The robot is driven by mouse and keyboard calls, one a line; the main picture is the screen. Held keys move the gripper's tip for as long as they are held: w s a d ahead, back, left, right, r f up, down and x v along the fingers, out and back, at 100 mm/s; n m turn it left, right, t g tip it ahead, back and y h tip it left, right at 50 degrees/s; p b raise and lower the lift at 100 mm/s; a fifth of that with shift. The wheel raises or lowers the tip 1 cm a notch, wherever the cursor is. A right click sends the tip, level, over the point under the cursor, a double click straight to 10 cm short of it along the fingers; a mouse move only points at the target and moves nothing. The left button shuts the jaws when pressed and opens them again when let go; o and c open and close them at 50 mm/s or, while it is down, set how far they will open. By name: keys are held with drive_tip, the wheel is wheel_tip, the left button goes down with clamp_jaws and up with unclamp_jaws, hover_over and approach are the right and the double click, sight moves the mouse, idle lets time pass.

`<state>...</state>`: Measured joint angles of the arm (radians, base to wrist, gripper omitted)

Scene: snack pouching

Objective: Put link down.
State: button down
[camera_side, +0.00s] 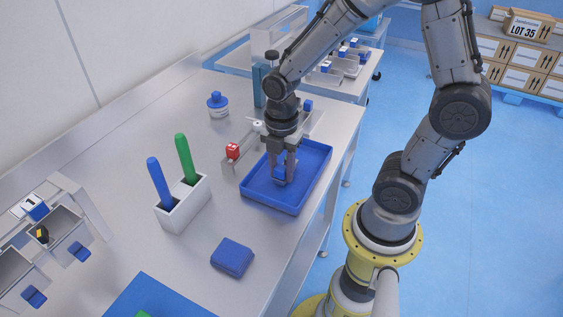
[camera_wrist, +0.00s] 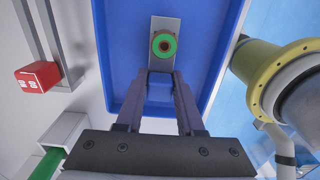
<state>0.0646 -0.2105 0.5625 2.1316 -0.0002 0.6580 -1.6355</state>
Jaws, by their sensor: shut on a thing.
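My gripper (camera_side: 283,181) is shut on the link, with its fingers down inside the blue tray (camera_side: 318,163). In the wrist view the link (camera_wrist: 165,24) is a grey flat bar with a green ring around a dark hole, reaching away from between my fingertips (camera_wrist: 160,74). The blue tray (camera_wrist: 112,60) lies under it in that view. My fingers hide most of the link in the side view. I cannot tell whether the link touches the tray floor.
Left of the tray, a red block (camera_side: 233,151) sits by a grey bracket. A white holder (camera_side: 184,207) carries a blue and a green handle. A blue case (camera_side: 233,257) lies nearer the camera. A blue-capped bottle (camera_side: 217,104) stands behind. Bare bench lies between them.

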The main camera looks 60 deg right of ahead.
drive_tip(key=shift+f, duration=0.7)
idle(0.5)
drive_tip(key=shift+c, duration=2.2)
unclamp_jaws()
wheel_tip(320, 180, up, 14)
drive_tip(key=s+a+r+m+t, duration=0.1)
drive_tip(key=s+r+m+t, duration=0.2)
drive_tip(key=m, duration=1.5)
drive_tip(key=s+t, duration=0.2)
drive_tip(key=s, duration=0.3)
drive_tip(key=shift+s+a+r+t, duration=0.2)
drive_tip(key=shift+s+a+t, duration=0.1)
drive_tip(key=shift+s, duration=0.1)
